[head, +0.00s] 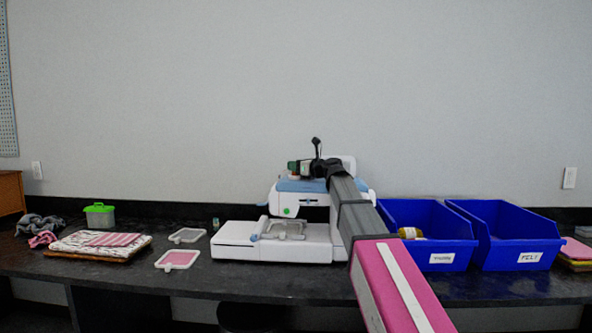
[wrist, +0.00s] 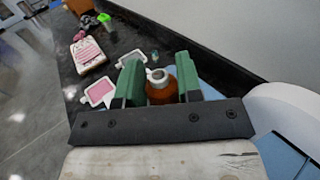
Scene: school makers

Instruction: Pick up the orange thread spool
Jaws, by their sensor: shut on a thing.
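The orange thread spool (wrist: 160,92), with a pale top, sits between the two green fingers of my gripper (wrist: 160,84) in the wrist view. The gripper is shut on it. In the head view my gripper (head: 300,167) is above the blue top of the white sewing machine (head: 318,240). There the spool is mostly hidden or too small to make out. I cannot tell whether its base still touches the machine.
Two blue bins (head: 425,215) stand to the right on the dark counter (head: 120,285). Two small frames (head: 178,259), folded fabric (head: 100,242) and a green-lidded box (head: 99,215) lie to the left. The wall is close behind the machine.

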